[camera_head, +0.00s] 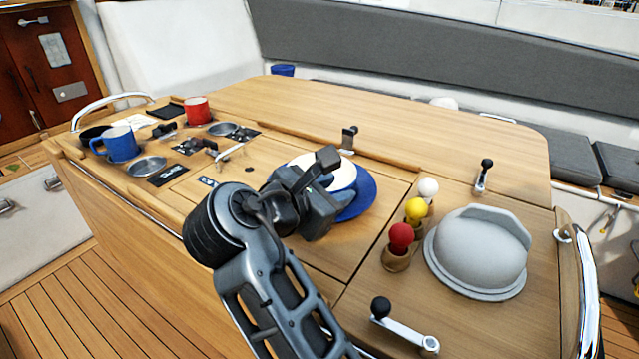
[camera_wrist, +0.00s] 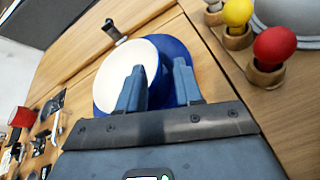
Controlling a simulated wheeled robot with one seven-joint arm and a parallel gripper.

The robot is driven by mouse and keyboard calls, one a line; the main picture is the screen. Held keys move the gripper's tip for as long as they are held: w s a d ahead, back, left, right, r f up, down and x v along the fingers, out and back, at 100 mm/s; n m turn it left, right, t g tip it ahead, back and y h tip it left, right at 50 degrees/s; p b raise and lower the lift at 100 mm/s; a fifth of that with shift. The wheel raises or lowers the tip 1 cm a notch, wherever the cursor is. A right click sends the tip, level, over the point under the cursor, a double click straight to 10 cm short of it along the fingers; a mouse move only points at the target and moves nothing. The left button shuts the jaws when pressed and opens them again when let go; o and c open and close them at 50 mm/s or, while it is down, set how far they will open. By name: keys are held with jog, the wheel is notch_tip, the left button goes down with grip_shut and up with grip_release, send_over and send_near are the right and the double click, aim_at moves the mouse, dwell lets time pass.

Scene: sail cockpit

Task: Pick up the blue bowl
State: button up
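The blue bowl (camera_wrist: 157,85) has a pale cream inside and a blue outer wall. It appears to sit on a wider blue plate (camera_wrist: 201,65) on the wooden table. In the head view, the cream inside (camera_head: 345,174) and the blue plate (camera_head: 357,202) show behind my gripper (camera_head: 318,185), which hides their left and front parts. In the wrist view, my gripper (camera_wrist: 159,66) is open. One finger lies over the bowl's inside and the other over its outer side, with the near rim between them. I cannot tell whether either finger touches it.
A blue mug (camera_head: 121,145), red mug (camera_head: 197,110) and metal dishes stand left. The table's far part is mostly clear.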

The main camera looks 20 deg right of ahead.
aim_at(344, 186)
jog(key=x, duration=0.5)
jog(key=shift+w+a, duration=0.15)
jog(key=shift+w, duration=0.1)
grip_shut()
